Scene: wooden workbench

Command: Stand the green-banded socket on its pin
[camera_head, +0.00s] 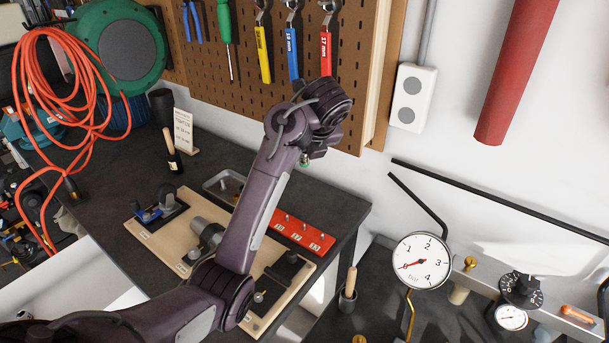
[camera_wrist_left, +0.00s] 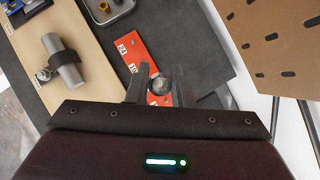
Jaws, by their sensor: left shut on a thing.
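My left gripper (camera_wrist_left: 155,88) is shut on a socket (camera_wrist_left: 160,84), which shows as a round grey metal end between the two fingers. In the head view the socket (camera_head: 305,162) is a small piece with green on it, below my left wrist and mostly hidden by it. The red pin rail (camera_head: 302,233) lies on the bench below, with several upright pins and white number labels. The rail (camera_wrist_left: 136,52) also shows in the wrist view, partly hidden behind the fingers and socket. The socket appears held above the rail. My right gripper is not in view.
A wooden board (camera_head: 160,238) with clamped parts lies left of the rail, partly behind my left arm. A grey metal tray (camera_head: 215,184) stands behind it. The pegboard (camera_head: 350,100) with hanging tools rises at the back. A pressure gauge (camera_head: 421,261) stands to the right.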

